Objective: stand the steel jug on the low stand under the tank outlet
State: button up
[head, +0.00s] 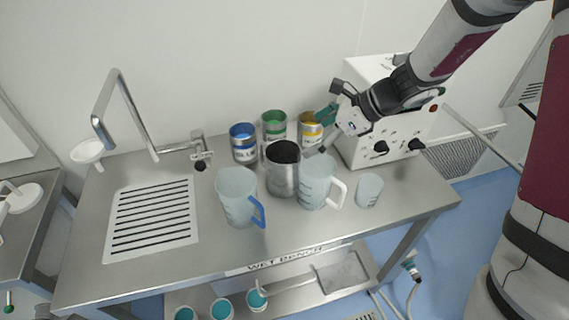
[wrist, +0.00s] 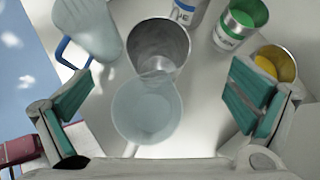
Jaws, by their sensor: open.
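The steel jug (head: 283,176) stands upright on the steel bench, among plastic jugs. Its dark open mouth faces up. In the wrist view the steel jug (wrist: 172,42) is at top centre, partly covered by a clear plastic jug (wrist: 147,112). My gripper (head: 328,129) is open and empty, above and to the right of the steel jug, near the yellow can. In the wrist view its teal pads are wide apart, with the clear jug between them in the picture. I cannot make out the tank outlet or the low stand.
A blue-handled jug (head: 237,195) stands left of the steel jug, a white-handled jug (head: 315,182) close on its right. A small beaker (head: 369,190) is farther right. Blue (head: 243,146), green (head: 275,128) and yellow (head: 310,130) cans stand behind. A white machine (head: 362,120) stands at the right.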

send_near(277, 156)
jog(key=s+a, duration=0.1)
jog(key=a, duration=0.1)
jog(key=shift+s+a+r, duration=0.2)
jog(key=shift+s+a, duration=0.05)
jog(key=shift+s, duration=0.15)
jog(key=shift+s+a+p+x, duration=0.15)
jog(key=shift+p+x, duration=0.1)
jog(key=shift+x, duration=0.6)
jog(key=shift+s+p+x, duration=0.2)
jog(key=shift+p+x, duration=0.05)
jog(key=shift+x, duration=0.55)
jog(key=shift+s+a+p+x, duration=0.15)
jog(key=shift+p+x, duration=0.1)
jog(key=shift+x, duration=0.6)
jog(key=shift+s, duration=0.1)
jog(key=c, duration=2)
